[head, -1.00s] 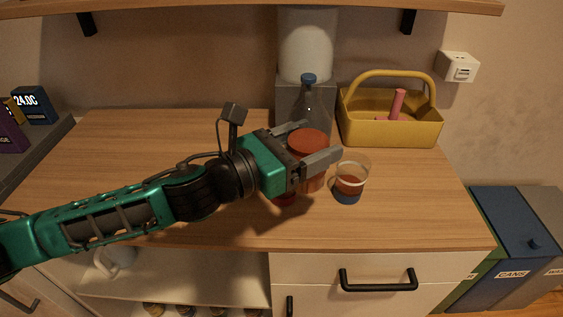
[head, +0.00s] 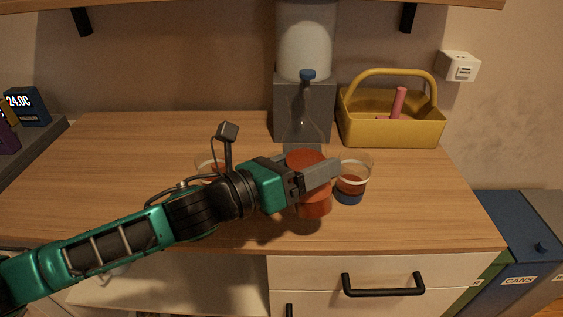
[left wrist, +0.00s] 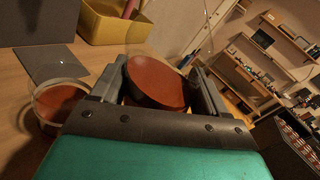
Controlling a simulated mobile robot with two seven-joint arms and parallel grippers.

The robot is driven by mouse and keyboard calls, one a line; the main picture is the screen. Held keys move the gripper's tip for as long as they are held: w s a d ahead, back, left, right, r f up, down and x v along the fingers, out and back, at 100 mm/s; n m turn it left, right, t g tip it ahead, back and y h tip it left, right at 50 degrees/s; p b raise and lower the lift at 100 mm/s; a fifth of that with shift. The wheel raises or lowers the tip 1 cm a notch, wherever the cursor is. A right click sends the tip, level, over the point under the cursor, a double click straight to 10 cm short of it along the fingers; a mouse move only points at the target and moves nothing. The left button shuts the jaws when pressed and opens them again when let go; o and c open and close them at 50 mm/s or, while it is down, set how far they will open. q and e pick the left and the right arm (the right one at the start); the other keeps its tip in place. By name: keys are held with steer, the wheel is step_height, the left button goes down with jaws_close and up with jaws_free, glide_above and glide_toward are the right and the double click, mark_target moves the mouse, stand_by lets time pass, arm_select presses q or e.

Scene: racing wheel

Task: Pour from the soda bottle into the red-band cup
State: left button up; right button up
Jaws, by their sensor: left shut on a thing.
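The soda bottle (head: 313,203) is clear, with red-orange liquid low in it and a blue top (head: 307,75). My left gripper (head: 322,172) is shut on its lower part and holds it roughly upright. In the left wrist view its liquid surface (left wrist: 158,84) shows between the fingers. A clear cup with a blue band (head: 348,197) and reddish liquid stands just right of the bottle. Another cup (head: 206,163) is partly hidden behind my left arm; its band is hidden. No red band shows now. My right gripper is not in view.
A yellow caddy (head: 392,132) stands at the back right, beside a grey dispenser base (head: 289,105). In the left wrist view a cup (left wrist: 57,103) with reddish liquid is close to the gripper; its band is unclear. The left countertop (head: 90,180) is clear.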

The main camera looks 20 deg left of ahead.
arm_select(q)
steer(key=shift+w+a+f+n+b, duration=0.1)
steer(key=shift+n+b, duration=0.1)
steer(key=shift+n, duration=0.6)
steer(key=shift+f+n+b, duration=0.1)
steer(key=shift+n+b, duration=0.05)
steer(key=shift+n, duration=0.65)
steer(key=shift+s+d+f+n, duration=0.15)
steer(key=shift+s+d+n, duration=0.1)
steer(key=shift+n, duration=0.45)
steer(key=shift+s+d+f+n+b, duration=0.1)
steer(key=shift+f+n+b, duration=0.3)
steer(key=shift+f+b, duration=0.05)
steer(key=shift+s+d+f+n+b, duration=0.1)
steer(key=shift+d+f+n+b, duration=0.05)
steer(key=shift+f+n+b, duration=0.15)
steer(key=shift+s+d+f+n+b, duration=0.1)
steer(key=shift+f+n+b, duration=0.1)
steer(key=shift+f, duration=0.15)
steer(key=shift+s+d+r+n+g+p, duration=0.15)
steer(key=shift+r+n+p, duration=0.05)
steer(key=shift+n+p, duration=0.2)
steer(key=shift+s+d+r+n+g+p, duration=0.15)
steer(key=shift+r+n+p, duration=0.1)
steer(key=shift+n, duration=0.25)
stand_by(0.9)
steer(key=shift+s+d+f+n, duration=0.1)
steer(key=shift+f+n, duration=0.25)
steer(key=shift+n, duration=0.45)
stand_by(1.7)
